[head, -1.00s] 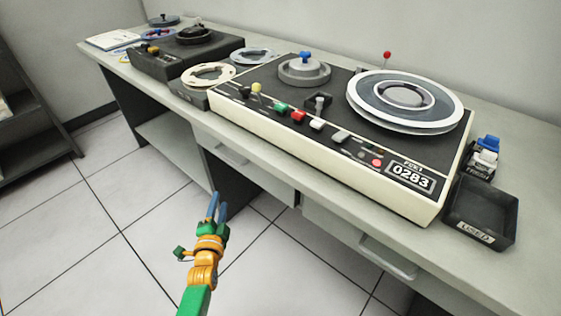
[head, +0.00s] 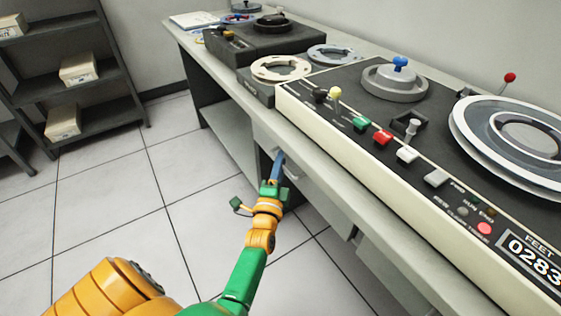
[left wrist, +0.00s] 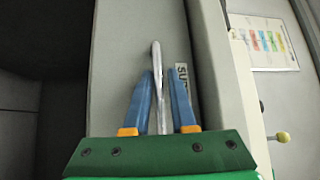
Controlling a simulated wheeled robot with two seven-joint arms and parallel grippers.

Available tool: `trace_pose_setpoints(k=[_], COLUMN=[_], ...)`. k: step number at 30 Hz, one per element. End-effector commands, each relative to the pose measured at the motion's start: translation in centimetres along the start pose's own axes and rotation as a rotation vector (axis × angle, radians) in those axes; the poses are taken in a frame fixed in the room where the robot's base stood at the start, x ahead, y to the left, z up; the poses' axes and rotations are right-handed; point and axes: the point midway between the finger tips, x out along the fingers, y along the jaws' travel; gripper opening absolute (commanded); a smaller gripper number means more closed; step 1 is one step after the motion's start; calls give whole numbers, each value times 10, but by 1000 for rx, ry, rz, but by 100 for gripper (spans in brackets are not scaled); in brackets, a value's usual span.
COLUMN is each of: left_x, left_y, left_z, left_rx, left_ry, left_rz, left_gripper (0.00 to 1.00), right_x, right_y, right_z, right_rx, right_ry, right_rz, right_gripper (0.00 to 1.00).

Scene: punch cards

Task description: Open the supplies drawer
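The supplies drawer's pale grey front (left wrist: 120,70) fills the middle of the left wrist view, with a label (left wrist: 182,72) partly hidden by a finger, only its first letters showing. Its metal bar handle (left wrist: 157,60) runs up between the blue fingers of my left gripper (left wrist: 160,95). The fingers are apart, one on each side of the bar, with small gaps visible. In the head view my left gripper (head: 278,165) is at the drawer under the desk's front edge, partly covering the handle (head: 291,170). The drawer looks closed. My right gripper is out of view.
The desk top (head: 310,150) overhangs the drawer and carries a tape machine (head: 400,120) and a smaller dark unit (head: 255,40). A second drawer (head: 390,275) is farther right. Shelves (head: 70,75) stand at the left. The floor (head: 120,210) before the desk is clear.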

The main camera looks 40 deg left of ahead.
Motion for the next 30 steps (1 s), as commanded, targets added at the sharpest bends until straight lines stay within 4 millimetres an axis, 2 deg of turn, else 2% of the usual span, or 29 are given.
trace_pose_setpoints(k=[1, 2, 30], left_x=[0, 0, 0], left_y=[0, 0, 0], left_z=[0, 0, 0], left_rx=[0, 0, 0], left_ry=[0, 0, 0], left_rz=[0, 0, -1], left_gripper=[7, 0, 0], right_x=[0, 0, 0], right_y=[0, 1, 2], right_z=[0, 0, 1], right_rx=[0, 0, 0], right_ry=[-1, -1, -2], right_rz=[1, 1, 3], right_gripper=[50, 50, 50])
